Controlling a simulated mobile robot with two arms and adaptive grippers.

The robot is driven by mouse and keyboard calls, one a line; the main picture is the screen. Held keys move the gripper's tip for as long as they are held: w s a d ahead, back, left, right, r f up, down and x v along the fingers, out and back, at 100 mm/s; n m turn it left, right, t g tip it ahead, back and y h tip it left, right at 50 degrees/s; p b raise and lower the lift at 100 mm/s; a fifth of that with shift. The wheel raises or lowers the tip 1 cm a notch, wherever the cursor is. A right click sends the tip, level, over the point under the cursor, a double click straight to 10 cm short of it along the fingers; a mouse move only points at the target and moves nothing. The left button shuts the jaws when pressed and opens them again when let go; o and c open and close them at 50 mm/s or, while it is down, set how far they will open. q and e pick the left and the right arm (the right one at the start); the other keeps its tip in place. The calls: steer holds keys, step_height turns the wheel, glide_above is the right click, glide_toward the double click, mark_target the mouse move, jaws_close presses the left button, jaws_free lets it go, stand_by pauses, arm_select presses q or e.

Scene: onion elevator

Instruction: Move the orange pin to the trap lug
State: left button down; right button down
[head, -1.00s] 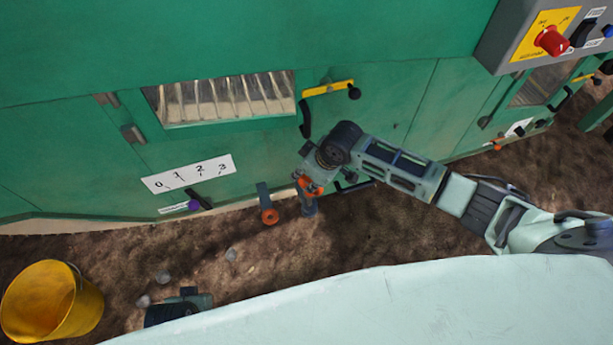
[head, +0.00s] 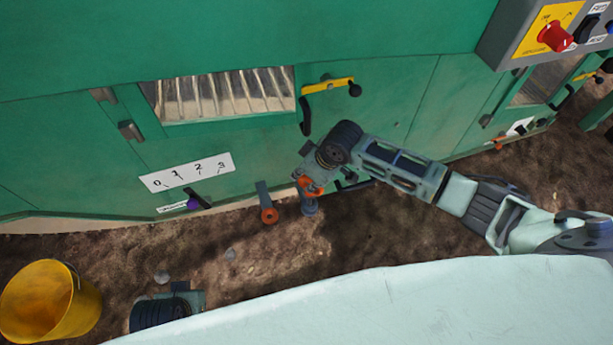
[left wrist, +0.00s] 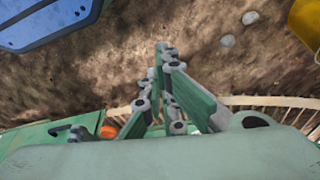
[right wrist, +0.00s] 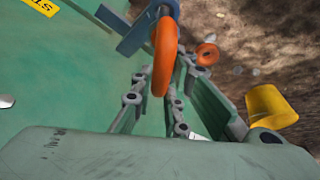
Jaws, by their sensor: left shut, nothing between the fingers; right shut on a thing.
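The orange pin (right wrist: 165,55) shows as a ring-shaped handle between the fingers of my right gripper (right wrist: 165,75), which is shut on it. In the head view my right gripper (head: 308,182) holds the pin (head: 311,187) low at the green machine's front. A blue-grey lug (right wrist: 135,35) is right beside the pin; I cannot tell whether the pin sits in it. A second orange ring (head: 268,215) hangs by a blue-grey bracket (head: 262,194) to the left, apart from my gripper. My left gripper (left wrist: 162,60) is shut and empty over the soil.
The green machine panel (head: 60,150) fills the back, with a 0–3 scale (head: 187,172), a purple-ended lever (head: 195,202) and a yellow handle (head: 328,87). A yellow bucket (head: 45,305) stands at the lower left. Small stones (head: 162,277) lie on otherwise open soil.

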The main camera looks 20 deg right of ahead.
mark_target(306, 185)
steer(key=shift+f, duration=0.15)
steer(key=shift+f+b, duration=0.35)
steer(key=shift+b, duration=0.3)
steer(key=shift+f+b, duration=0.3)
steer(key=shift+f, duration=0.75)
steer(key=shift+f+b, duration=0.4)
steer(key=shift+f, duration=0.65)
arm_select(q)
steer(key=w+v, duration=0.1)
steer(key=v, duration=0.9)
steer(key=shift+w+r+t, duration=0.15)
steer(key=shift+r+t, duration=0.2)
steer(key=shift+t, duration=0.05)
steer(key=shift+a, duration=0.1)
arm_select(e)
steer(key=c, duration=1.6)
jaws_free()
steer(key=shift+c, duration=0.2)
